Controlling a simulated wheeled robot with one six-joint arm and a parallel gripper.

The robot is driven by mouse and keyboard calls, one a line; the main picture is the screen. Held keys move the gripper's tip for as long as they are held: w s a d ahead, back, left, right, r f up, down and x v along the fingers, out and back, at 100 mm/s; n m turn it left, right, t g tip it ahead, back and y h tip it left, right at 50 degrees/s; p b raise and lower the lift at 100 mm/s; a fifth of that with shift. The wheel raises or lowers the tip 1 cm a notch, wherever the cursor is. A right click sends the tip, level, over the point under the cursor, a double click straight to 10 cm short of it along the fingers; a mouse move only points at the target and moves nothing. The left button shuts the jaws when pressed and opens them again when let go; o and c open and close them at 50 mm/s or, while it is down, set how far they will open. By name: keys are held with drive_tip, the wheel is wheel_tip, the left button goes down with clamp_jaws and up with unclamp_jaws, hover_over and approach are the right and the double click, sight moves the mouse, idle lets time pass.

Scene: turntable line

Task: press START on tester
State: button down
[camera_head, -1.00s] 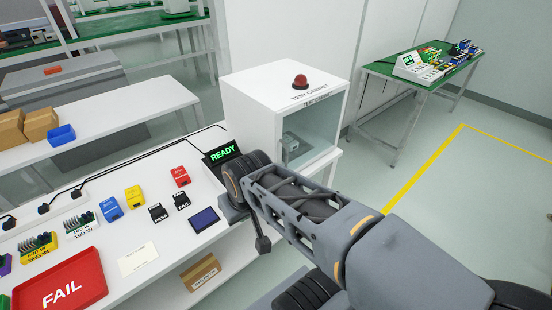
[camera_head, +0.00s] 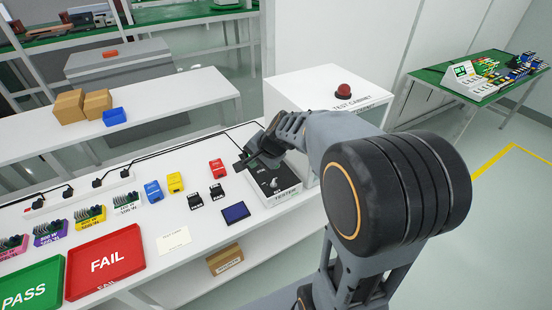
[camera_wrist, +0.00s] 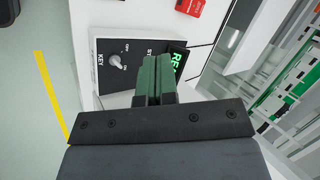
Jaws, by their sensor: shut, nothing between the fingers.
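The tester (camera_head: 284,193) is a white box with a dark top panel at the right end of the white bench. In the wrist view its panel (camera_wrist: 112,76) shows a key switch (camera_wrist: 115,60) marked KEY, with ON and OFF. A lit green display (camera_wrist: 177,62) is partly covered by my fingers, with only "RE" readable. My gripper (camera_head: 241,165) is at the tester's far left side in the head view. In the wrist view its green fingers (camera_wrist: 156,76) are together and empty, over the panel beside partly covered "ST" lettering. The START button is hidden; contact cannot be told.
The test cabinet (camera_head: 305,88) with a red dome stands behind the tester, close to my arm. Red, black, blue and yellow parts lie left of it, with a dark blue pad (camera_head: 236,212) in front. A red FAIL tray (camera_head: 105,262) and green PASS tray (camera_head: 30,286) are farther left.

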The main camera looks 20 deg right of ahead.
drive_tip(key=w+d+f+m+t+h+p, duration=0.1)
drive_tip(key=w+d+f+m+t+p, duration=0.2)
drive_tip(key=w+d+m, duration=0.8)
wheel_tip(320, 180, down, 2)
drive_tip(key=shift+w+d+f+m, duration=0.15)
drive_tip(key=shift+w+d+m, duration=0.15)
drive_tip(key=shift+w+m, duration=0.55)
drive_tip(key=shift+f, duration=0.1)
wheel_tip(320, 180, down, 9)
drive_tip(key=b, duration=0.7)
drive_tip(key=shift+r+b, duration=0.2)
drive_tip(key=shift+b, duration=0.15)
drive_tip(key=shift+f, duration=0.1)
idle(0.4)
drive_tip(key=shift+f+b, duration=0.3)
drive_tip(key=shift+b, duration=0.3)
